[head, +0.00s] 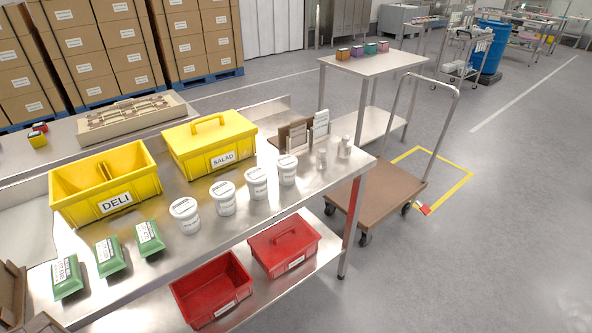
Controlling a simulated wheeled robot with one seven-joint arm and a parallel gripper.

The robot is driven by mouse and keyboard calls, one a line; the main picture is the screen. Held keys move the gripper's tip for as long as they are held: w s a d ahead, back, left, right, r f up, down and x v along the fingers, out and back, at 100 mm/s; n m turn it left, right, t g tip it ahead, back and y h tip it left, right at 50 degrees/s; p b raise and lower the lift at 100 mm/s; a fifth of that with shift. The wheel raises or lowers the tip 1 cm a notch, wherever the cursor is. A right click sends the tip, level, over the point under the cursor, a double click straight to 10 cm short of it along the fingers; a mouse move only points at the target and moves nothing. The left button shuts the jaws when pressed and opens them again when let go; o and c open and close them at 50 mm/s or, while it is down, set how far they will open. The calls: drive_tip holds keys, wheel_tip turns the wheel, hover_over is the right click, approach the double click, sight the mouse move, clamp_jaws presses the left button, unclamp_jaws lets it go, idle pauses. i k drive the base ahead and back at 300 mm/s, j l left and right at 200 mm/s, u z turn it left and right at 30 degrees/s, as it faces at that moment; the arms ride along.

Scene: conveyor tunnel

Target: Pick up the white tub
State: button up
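Several white tubs with lids and printed labels stand upright in a slanting row on the steel table (300,205). The nearest white tub (186,216) is at the left end of the row. A second white tub (224,199) and a third white tub (257,184) follow to its right. Another white tub (287,171) stands at the far right end. The tubs stand apart from one another, with nothing on top of them. My gripper is not in view.
Behind the tubs are an open yellow DELI bin (107,188) and a lidded yellow SALAD bin (210,143). Green packs (109,255) lie at left; small shakers (345,147) stand at right. Red bins (212,289) sit on the lower shelf.

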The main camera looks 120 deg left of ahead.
sight(257, 178)
drive_tip(key=u, duration=3.85)
